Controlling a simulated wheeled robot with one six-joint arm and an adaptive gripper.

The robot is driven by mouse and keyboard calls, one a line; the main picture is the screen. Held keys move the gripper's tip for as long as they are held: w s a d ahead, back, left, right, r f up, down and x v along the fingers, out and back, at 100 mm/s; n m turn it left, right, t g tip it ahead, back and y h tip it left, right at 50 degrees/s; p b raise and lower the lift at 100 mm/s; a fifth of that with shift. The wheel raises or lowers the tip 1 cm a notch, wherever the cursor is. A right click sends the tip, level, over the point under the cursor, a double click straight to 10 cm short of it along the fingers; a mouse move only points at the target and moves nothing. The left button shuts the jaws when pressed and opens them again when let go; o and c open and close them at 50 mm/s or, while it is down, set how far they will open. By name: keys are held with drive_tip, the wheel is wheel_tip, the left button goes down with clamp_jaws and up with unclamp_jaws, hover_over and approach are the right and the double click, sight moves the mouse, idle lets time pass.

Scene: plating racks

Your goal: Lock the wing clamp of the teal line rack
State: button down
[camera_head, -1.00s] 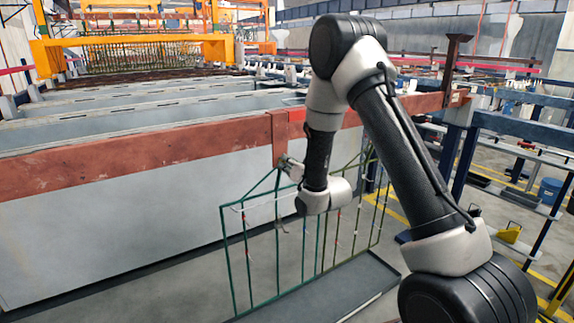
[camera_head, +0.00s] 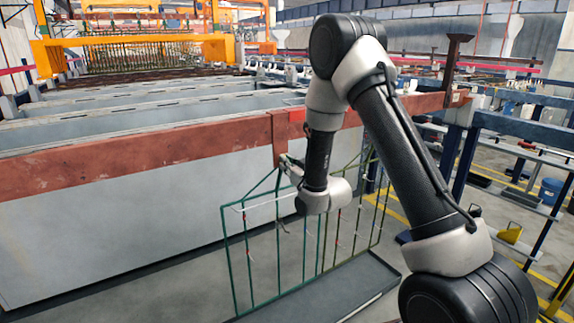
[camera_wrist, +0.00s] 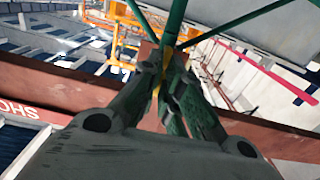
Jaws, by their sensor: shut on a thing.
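The teal line rack (camera_head: 228,262), a frame of thin green bars, hangs in front of the grey tank. Its sloping top bars meet at the red-brown bracket on the tank's rail. My gripper (camera_head: 286,163) is at this top joint, partly hidden by my wrist. In the wrist view, the rack's teal bars (camera_wrist: 177,20) converge just beyond my gripper (camera_wrist: 165,66). Its fingers are close together, shut on the wing clamp, which is mostly hidden between them. I cannot tell the clamp's angle.
The red-brown rail (camera_head: 120,155) runs along the front of the grey tank (camera_head: 120,230). An olive rack (camera_head: 377,215) hangs to the right of the teal one. A dark tray (camera_head: 350,285) lies below them. The floor left of the tray is clear.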

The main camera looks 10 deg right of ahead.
drive_tip(key=c, duration=1.6)
unclamp_jaws()
drive_tip(key=v, duration=0.7)
drive_tip(key=shift+s, duration=0.25)
